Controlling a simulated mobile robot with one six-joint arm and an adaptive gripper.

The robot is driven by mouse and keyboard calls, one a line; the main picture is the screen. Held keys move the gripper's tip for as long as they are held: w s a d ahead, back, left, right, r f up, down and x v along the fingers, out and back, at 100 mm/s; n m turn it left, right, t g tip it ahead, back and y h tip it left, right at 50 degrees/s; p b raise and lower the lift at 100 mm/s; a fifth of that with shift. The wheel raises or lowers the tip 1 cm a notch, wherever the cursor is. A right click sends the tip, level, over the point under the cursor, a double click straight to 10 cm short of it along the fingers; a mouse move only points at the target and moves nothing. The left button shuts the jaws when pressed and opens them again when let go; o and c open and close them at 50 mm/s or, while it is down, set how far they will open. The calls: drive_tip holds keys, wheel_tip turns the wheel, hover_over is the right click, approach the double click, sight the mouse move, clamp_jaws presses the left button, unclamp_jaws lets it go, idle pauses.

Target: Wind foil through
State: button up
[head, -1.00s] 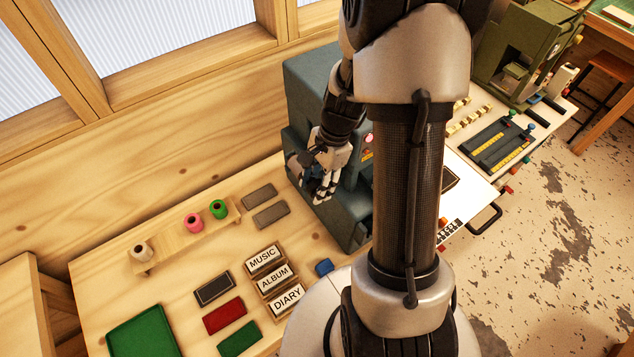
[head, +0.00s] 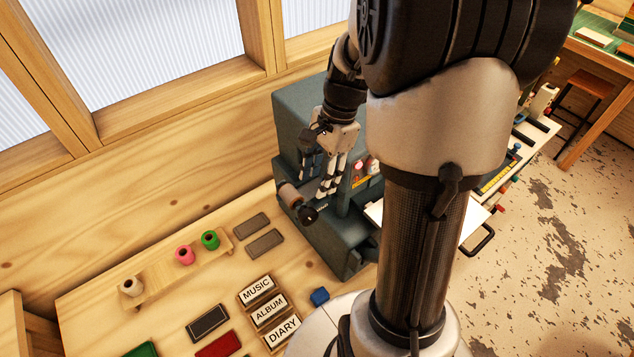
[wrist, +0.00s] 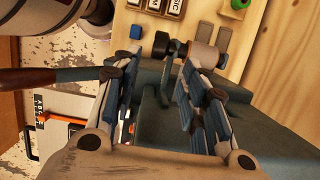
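A blue-grey machine (head: 300,110) stands on the wooden bench. On its left side sit a tan roll (head: 289,195) and a black round knob (head: 308,214). In the wrist view a dark knob (wrist: 161,45) and a pale roll (wrist: 203,54) lie just beyond the fingertips. My gripper (head: 323,190) points down beside the machine, close to the roll and knob. I cannot tell whether a finger touches the machine. White, pink and green spools (head: 184,255) stand on a wooden rack (head: 170,276).
Title blocks (head: 269,307), two grey bars (head: 265,243) and a small blue block (head: 319,296) lie on the bench in front. A red-brown bar (wrist: 50,76) reaches in from the left in the wrist view. My arm hides much of the bench's right side.

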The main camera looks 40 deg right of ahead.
drive_tip(key=h+p, duration=0.1)
drive_tip(key=h, duration=0.2)
approach(307, 212)
wheel_tip(307, 212, down, 12)
drive_tip(key=shift+r+b, duration=0.15)
drive_tip(key=shift+b, duration=0.85)
drive_tip(key=shift+c, duration=0.4)
clamp_jaws()
